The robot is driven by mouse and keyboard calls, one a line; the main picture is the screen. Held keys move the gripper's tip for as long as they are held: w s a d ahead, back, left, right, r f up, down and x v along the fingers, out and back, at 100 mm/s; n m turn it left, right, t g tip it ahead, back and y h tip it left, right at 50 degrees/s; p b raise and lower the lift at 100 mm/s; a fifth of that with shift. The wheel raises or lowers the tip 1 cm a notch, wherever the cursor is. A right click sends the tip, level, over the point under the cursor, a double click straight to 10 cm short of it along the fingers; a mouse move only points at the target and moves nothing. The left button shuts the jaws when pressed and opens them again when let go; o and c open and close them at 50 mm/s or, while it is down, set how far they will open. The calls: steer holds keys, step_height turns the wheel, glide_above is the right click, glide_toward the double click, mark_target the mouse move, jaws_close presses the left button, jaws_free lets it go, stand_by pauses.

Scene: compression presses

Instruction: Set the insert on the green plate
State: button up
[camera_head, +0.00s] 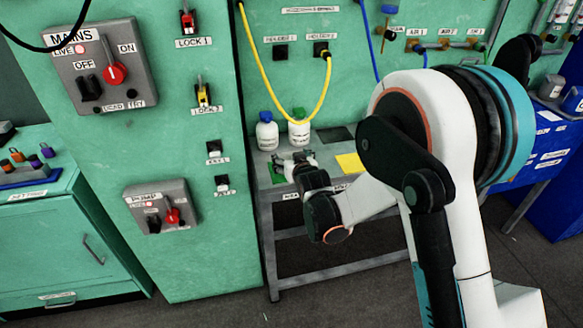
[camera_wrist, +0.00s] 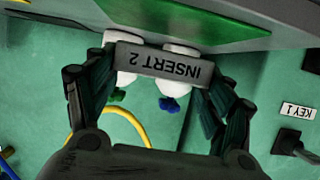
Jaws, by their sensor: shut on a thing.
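My gripper (camera_wrist: 163,66) is shut on a grey block labelled INSERT 2 (camera_wrist: 180,58), which spans between its fingers in the wrist view. The label reads upside down there. The green plate (camera_wrist: 185,20) lies on the grey bench beyond the insert, and the two look apart. In the head view my gripper (camera_head: 292,162) is small, over the left end of the bench. A bit of the green plate (camera_head: 276,176) shows just below it. The insert is hard to make out there, and my arm hides part of the bench.
A blue-capped white bottle (camera_head: 267,131) and a green-capped white bottle (camera_head: 299,128) stand at the back of the bench, close behind my gripper. A yellow plate (camera_head: 350,163) lies to the right. A yellow cable (camera_head: 262,75) hangs above. The cabinet with switches is left.

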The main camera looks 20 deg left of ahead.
steer(key=shift+f+b, duration=0.3)
steer(key=shift+f, duration=0.9)
steer(key=shift+f, duration=0.1)
steer(key=o, duration=1.5)
steer(key=shift+s+d+r, duration=0.15)
steer(key=shift+s+r, duration=0.05)
steer(key=shift+r, duration=0.05)
steer(key=p+v, duration=0.4)
steer(key=v, duration=0.7)
steer(key=shift+s+d, duration=0.1)
steer(key=shift+s, duration=0.1)
steer(key=shift+r, duration=0.1)
